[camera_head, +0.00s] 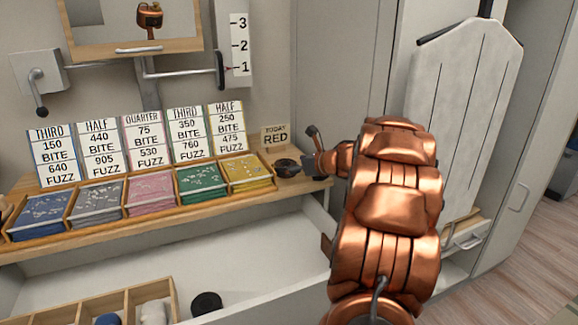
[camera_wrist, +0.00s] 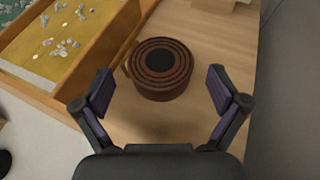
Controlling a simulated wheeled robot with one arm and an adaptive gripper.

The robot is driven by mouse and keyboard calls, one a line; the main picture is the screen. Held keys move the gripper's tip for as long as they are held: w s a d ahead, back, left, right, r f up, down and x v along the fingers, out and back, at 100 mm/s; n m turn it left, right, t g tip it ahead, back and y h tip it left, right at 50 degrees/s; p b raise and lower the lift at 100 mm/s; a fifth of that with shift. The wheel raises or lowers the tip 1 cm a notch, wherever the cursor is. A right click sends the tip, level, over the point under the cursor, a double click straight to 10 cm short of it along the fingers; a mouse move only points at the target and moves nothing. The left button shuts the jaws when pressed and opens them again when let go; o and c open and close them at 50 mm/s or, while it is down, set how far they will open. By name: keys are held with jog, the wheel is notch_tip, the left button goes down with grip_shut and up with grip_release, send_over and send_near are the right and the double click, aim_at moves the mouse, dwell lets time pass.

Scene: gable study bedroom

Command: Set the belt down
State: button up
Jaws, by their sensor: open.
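The belt (camera_wrist: 158,68) is a brown coil with a dark centre. In the wrist view it sits flat on the wooden shelf (camera_wrist: 215,35), beside the yellow-bottomed compartment (camera_wrist: 62,42). My gripper (camera_wrist: 159,88) is open, its two fingers apart on either side of the coil's near part. No finger visibly touches the coil. In the head view my copper arm reaches to the shelf's right end, where a dark round shape (camera_head: 287,167), probably the belt, shows by the gripper (camera_head: 312,155). The arm hides part of that end.
Compartments of blue, grey, pink, green and yellow packets line the shelf, with price cards behind. A small "TODAY RED" card (camera_head: 275,135) stands near the gripper. Below is an open white drawer (camera_head: 250,245) with a wooden divided box (camera_head: 172,290) and black cylinder (camera_head: 206,303). An ironing board (camera_head: 462,110) stands right.

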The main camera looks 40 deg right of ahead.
jog(key=v, duration=0.9)
dwell(0.3)
